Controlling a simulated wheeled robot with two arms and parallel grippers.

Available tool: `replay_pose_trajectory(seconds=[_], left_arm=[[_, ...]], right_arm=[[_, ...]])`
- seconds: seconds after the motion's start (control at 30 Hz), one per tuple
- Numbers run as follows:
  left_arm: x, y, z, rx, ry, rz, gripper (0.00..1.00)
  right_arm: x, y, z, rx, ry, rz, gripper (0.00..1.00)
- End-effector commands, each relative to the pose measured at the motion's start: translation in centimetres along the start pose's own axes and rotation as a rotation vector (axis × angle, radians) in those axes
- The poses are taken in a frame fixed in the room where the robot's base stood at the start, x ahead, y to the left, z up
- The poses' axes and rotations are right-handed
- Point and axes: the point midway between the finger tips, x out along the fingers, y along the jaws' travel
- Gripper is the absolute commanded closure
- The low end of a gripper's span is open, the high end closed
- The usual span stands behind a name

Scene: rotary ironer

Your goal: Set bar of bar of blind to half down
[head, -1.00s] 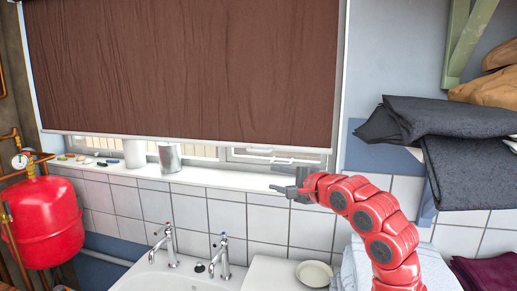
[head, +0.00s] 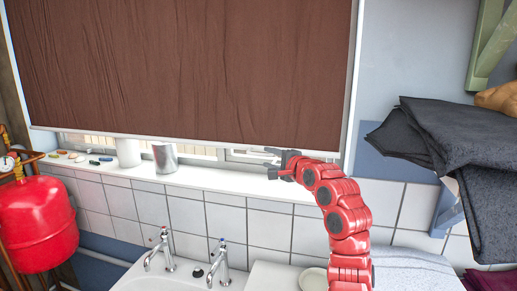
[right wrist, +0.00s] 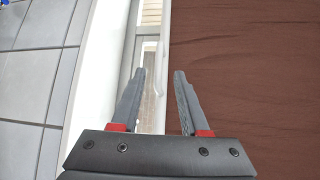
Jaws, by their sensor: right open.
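The brown blind (head: 190,70) covers most of the window, and its thin white bottom bar (head: 190,141) hangs a short way above the sill. My right gripper (head: 271,163) is at the window just below the bar, toward its right part. It is open and points left in the head view. In the right wrist view the open fingers (right wrist: 160,82) are apart, with the light bar strip (right wrist: 167,45) and window frame between and beyond them. The blind cloth (right wrist: 250,70) fills the right side there. I cannot tell whether a finger touches the bar. My left gripper is out of view.
The white sill (head: 215,178) carries a metal can (head: 165,158), a white cup (head: 128,152) and small items. Taps (head: 222,258) stand below. A red tank (head: 38,222) is at left. Dark folded cloth (head: 455,140) sits on a shelf at right.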

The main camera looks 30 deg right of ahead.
Motion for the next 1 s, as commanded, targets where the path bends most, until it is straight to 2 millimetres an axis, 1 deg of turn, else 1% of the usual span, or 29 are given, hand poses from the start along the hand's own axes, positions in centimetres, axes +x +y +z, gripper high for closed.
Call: replay_pose_trajectory(seconds=[0.03,0.2,0.33,0.5,0.77,0.8,0.87,1.0], left_arm=[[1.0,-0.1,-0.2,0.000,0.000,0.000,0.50],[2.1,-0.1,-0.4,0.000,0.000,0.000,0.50],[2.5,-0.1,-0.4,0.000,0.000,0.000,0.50],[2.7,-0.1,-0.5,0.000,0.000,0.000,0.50],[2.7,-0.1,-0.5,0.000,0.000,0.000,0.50],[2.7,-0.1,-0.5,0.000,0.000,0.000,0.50],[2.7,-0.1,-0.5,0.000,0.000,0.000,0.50],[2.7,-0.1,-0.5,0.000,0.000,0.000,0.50]], right_arm=[[1.2,-0.3,0.2,0.007,-0.004,0.007,0.55],[4.6,-0.1,0.1,0.004,-0.002,0.006,0.55],[6.0,0.0,0.0,0.003,0.000,0.006,0.55],[6.9,0.1,0.0,-0.002,0.001,0.003,0.55],[7.0,0.1,0.0,-0.002,0.001,0.003,0.55],[7.0,0.1,0.0,-0.002,0.001,0.003,0.62],[7.0,0.1,0.0,-0.002,0.001,0.003,0.73],[7.0,0.1,0.0,-0.002,0.001,0.003,0.98]])
